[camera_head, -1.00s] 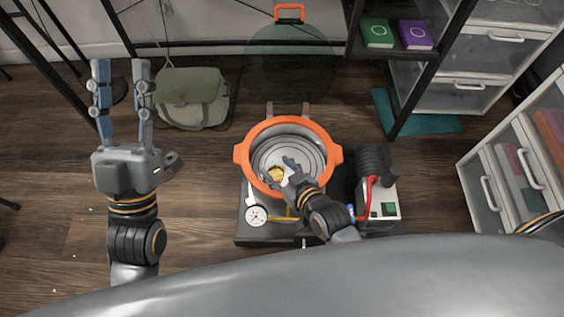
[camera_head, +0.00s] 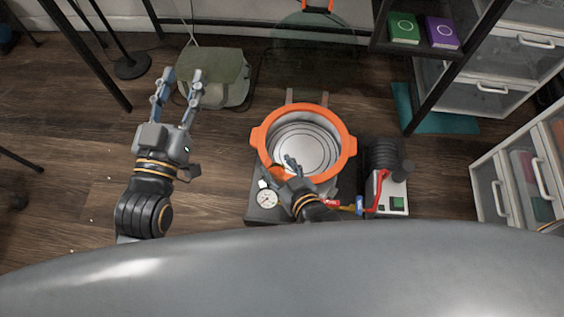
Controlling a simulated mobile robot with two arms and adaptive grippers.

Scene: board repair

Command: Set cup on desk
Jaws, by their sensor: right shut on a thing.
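My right gripper (camera_head: 277,173) is at the near left rim of an orange-rimmed metal chamber (camera_head: 342,133). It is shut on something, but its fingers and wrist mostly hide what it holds. I cannot make out a cup clearly, so I cannot tell whether the held thing is the cup. My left gripper (camera_head: 182,78) is open and empty, held out over the floor at the left with its two fingers apart. No desk top can be made out in this view.
The chamber stands on a dark base with a round gauge (camera_head: 267,199), beside a pump (camera_head: 392,195) with a red hose. A clear lid with an orange handle stands open behind. A green bag (camera_head: 217,78), shelf with books (camera_head: 404,27) and white drawers (camera_head: 488,92) surround it.

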